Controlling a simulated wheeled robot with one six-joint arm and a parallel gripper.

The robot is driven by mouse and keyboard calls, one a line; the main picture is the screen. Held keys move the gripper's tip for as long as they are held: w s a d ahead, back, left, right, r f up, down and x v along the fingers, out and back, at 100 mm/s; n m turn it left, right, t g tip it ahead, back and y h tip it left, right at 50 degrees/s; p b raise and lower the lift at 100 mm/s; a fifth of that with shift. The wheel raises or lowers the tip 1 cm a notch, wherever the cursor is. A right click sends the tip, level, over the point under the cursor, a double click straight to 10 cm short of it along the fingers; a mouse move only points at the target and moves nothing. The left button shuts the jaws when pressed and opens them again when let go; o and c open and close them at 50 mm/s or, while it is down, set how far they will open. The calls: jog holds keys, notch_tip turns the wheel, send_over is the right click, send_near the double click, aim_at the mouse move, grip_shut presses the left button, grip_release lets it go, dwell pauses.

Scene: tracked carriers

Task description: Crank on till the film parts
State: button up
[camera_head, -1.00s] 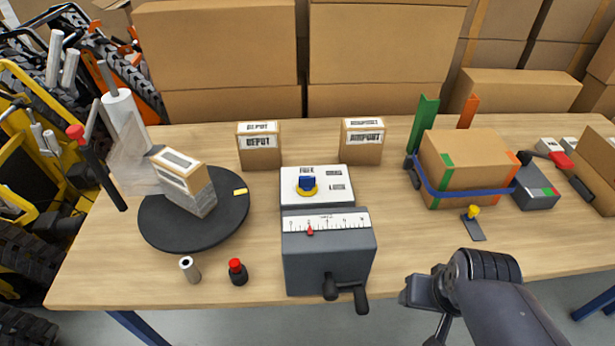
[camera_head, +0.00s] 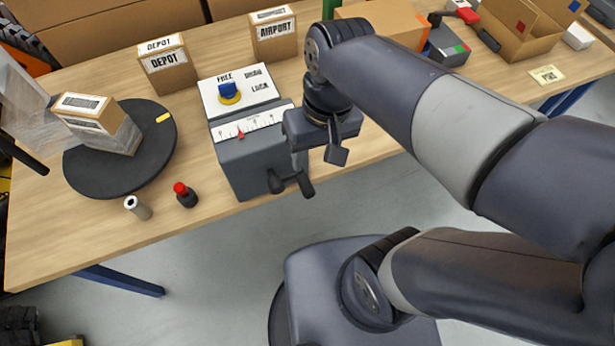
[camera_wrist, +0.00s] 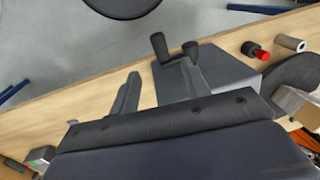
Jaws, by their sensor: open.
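The grey crank box (camera_head: 235,170) stands at the table's front edge, with a scale and red pointer on top and a black crank handle (camera_head: 303,184) on its front. The handle also shows in the wrist view (camera_wrist: 159,46). My gripper (camera_head: 318,165) is open and empty, just right of the box and close to the crank, apparently not around it. A carton (camera_head: 97,127) with a label sits tilted on the black turntable (camera_head: 155,145). Clear film (camera_head: 25,90) stretches from the left picture edge to the carton; its roll is out of view.
A blue knob (camera_head: 229,90) on a yellow base sits on the white panel behind the scale. A small grey roll (camera_head: 138,208) and a red-capped item (camera_head: 186,195) lie left of the box. DEPOT (camera_head: 167,68) and AIRPORT (camera_head: 273,38) cartons stand behind.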

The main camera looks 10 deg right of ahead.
aim_at(308, 185)
jog(key=f, duration=0.6)
jog(key=a+f+b, duration=0.1)
jog(key=f, duration=0.3)
jog(key=shift+s+a, duration=0.1)
jog(key=shift+s, duration=0.05)
jog(key=shift+r, duration=0.1)
jog(key=shift+c, duration=0.6)
grip_shut()
jog(key=shift+s+a+r+h+p, duration=0.1)
jog(key=shift+a+r+h+p, duration=0.2)
jog(key=shift+r+h+p, duration=0.5)
jog(key=shift+s+a+r+t+h+p, duration=0.15)
jog(key=shift+a+t+h+p, duration=0.2)
jog(key=shift+h, duration=0.5)
jog(key=shift+a+r+t+h+p, duration=0.15)
jog(key=shift+a+t+h+p, duration=0.15)
jog(key=shift+h, duration=0.55)
